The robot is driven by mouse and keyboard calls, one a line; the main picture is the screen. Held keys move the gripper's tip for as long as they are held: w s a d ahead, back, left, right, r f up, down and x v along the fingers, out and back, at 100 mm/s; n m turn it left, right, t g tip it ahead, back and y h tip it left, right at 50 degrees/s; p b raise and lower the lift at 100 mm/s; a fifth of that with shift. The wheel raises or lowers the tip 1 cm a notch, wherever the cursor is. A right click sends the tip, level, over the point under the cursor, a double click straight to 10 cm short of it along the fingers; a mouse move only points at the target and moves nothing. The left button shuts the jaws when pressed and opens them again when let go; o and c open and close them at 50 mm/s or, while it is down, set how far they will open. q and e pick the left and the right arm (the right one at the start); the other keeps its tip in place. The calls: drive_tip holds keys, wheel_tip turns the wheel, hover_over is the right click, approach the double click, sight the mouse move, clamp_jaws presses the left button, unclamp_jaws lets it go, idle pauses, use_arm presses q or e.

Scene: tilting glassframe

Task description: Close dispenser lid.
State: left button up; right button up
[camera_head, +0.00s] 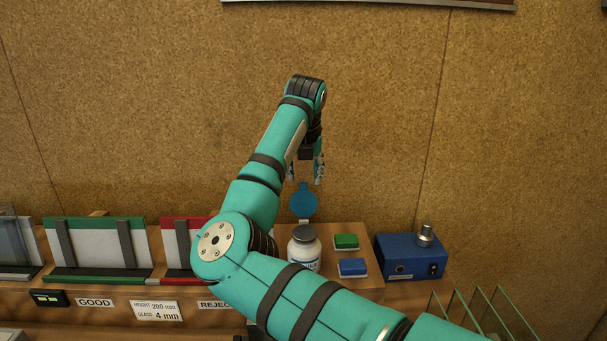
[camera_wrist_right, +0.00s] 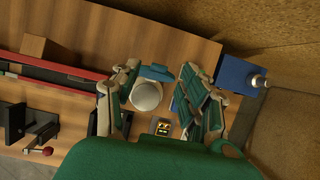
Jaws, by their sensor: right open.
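The dispenser is a white bottle (camera_head: 305,250) on the wooden bench shelf. Its round blue lid (camera_head: 304,201) stands open, raised upright above the bottle. My right gripper (camera_head: 305,178) points down just above the lid, its two fingers apart and nothing between them. In the right wrist view, the white bottle (camera_wrist_right: 146,96) and the blue lid (camera_wrist_right: 157,73) appear between the open fingers (camera_wrist_right: 158,104). I cannot tell whether a finger touches the lid. My right forearm covers part of the shelf in the head view. My left gripper is not in view.
A green block (camera_head: 346,241) and a blue block (camera_head: 352,267) lie right of the bottle. A blue box (camera_head: 411,257) with a metal knob stands farther right. Green-framed (camera_head: 95,222) and red-framed panels stand left. Glass sheets (camera_head: 485,312) stand at lower right. A cork wall rises behind.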

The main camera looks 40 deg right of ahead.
sight(303, 187)
drive_tip(key=shift+p+x, duration=0.35)
drive_tip(key=shift+x, duration=1.2)
drive_tip(key=shift+a, duration=0.1)
clamp_jaws()
